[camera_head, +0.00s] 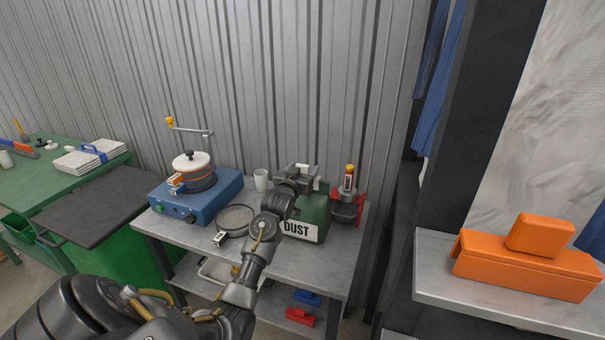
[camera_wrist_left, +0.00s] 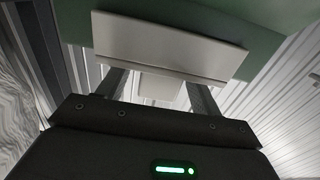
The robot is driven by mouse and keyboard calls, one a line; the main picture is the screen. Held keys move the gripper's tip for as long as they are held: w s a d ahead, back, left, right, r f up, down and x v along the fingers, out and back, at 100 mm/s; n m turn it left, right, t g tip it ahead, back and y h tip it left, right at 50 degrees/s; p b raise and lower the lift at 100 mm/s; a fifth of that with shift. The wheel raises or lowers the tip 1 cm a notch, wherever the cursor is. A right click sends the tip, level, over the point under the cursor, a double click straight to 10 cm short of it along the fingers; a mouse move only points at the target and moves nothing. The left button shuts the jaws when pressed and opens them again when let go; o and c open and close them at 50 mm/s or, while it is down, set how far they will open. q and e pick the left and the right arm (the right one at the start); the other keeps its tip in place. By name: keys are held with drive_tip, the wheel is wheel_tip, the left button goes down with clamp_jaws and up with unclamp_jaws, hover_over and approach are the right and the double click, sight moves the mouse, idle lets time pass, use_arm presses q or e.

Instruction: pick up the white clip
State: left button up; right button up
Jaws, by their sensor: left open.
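The white clip (camera_wrist_left: 165,45) shows large in the left wrist view as a wide pale plate with a smaller block behind it, against a green surface. In the head view a pale piece at the top of the green DUST container (camera_head: 314,215) seems to be the same clip (camera_head: 298,168), partly hidden by my gripper. My left gripper (camera_head: 296,178) is at the container's upper left. In the wrist view its open fingers (camera_wrist_left: 158,88) stand either side of the clip's smaller block. I cannot tell whether they touch it. My right gripper is not in view.
On the grey table (camera_head: 185,223) stand a blue machine with a pot (camera_head: 195,199), a white cup (camera_head: 261,180), a round sieve (camera_head: 236,220) and a red-and-black device (camera_head: 348,200). Red (camera_head: 299,317) and blue (camera_head: 307,298) clips lie below. An orange block (camera_head: 525,265) sits on the right shelf.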

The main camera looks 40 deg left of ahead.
use_arm(q)
drive_tip(key=shift+x, duration=0.95)
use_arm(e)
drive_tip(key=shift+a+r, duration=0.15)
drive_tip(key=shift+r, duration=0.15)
use_arm(q)
drive_tip(key=shift+c, duration=1)
drive_tip(key=c, duration=0.9)
drive_tip(key=shift+o, duration=0.2)
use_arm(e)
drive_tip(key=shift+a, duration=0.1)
